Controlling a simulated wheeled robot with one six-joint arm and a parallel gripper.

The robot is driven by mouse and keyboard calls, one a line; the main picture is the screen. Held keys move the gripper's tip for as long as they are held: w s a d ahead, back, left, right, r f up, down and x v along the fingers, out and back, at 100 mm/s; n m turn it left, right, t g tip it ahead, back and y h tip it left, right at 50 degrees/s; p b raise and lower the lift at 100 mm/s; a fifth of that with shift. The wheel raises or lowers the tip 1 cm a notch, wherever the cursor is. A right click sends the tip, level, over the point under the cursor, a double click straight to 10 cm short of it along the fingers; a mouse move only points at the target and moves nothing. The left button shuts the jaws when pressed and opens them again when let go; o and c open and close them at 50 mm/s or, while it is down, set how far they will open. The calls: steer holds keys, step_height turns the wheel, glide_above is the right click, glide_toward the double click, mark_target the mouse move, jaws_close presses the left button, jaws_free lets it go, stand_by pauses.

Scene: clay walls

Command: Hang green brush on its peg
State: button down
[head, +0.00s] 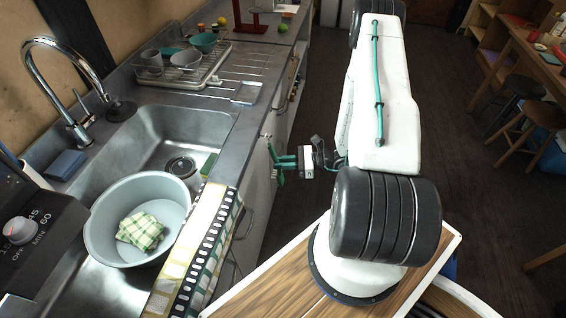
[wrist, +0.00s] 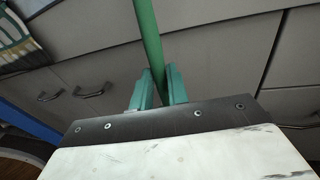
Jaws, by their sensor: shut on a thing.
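My gripper (head: 287,162) is beside the front edge of the sink counter, over the floor in front of the cabinet doors. Its green fingers are shut on the green brush (head: 268,149), whose thin handle stands out to both sides of them. In the wrist view the brush handle (wrist: 147,40) runs up out of the picture from between the fingertips (wrist: 160,88). The brush's head cannot be made out clearly. I cannot make out the peg in either view.
A patterned towel (head: 200,250) lies over the counter's front edge. The sink holds a grey basin (head: 100,238) with a checked cloth (head: 142,231). A dish rack (head: 182,72) with bowls stands behind. A red stand (head: 252,22) is farther back. Stools (head: 520,88) stand right; floor between is clear.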

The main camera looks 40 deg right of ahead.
stand_by(0.3)
steer(key=c, duration=1.3)
jaws_free()
steer(key=v, duration=0.7)
steer(key=shift+s+d, duration=0.3)
